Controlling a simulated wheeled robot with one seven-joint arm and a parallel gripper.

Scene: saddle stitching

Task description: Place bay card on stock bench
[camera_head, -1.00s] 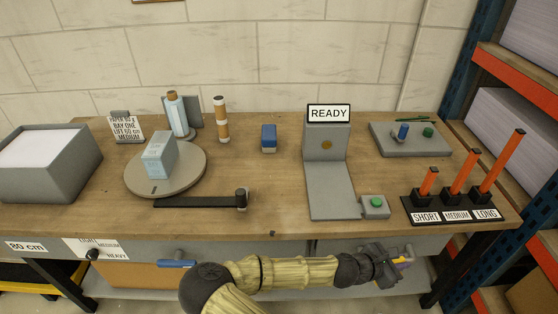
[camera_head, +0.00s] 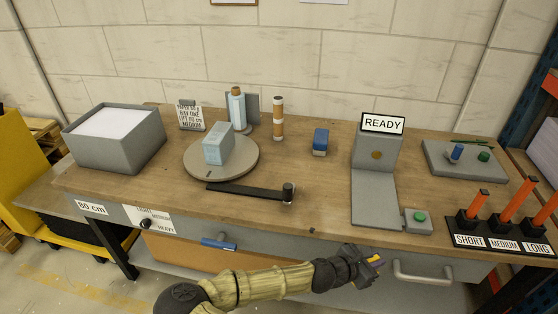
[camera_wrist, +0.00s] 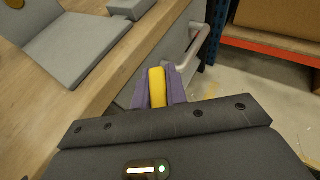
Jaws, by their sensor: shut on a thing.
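My gripper (camera_head: 374,265) is low in front of the bench's front edge in the head view, near a drawer handle. In the wrist view my gripper's purple fingers (camera_wrist: 158,92) are shut on a small yellow thing (camera_wrist: 157,86), seen edge-on; I cannot tell if it is the bay card. The wooden bench top (camera_head: 140,185) spans the head view. A printed card (camera_head: 190,118) reading "BAY ONE" stands in a holder at the back left of the bench.
A grey bin (camera_head: 115,150), a round turntable (camera_head: 195,170) with a pale box, a black bar (camera_head: 245,191), a blue block (camera_head: 320,141) and a READY stand (camera_head: 375,190) occupy the bench. Bare wood shows between the bar and the stand.

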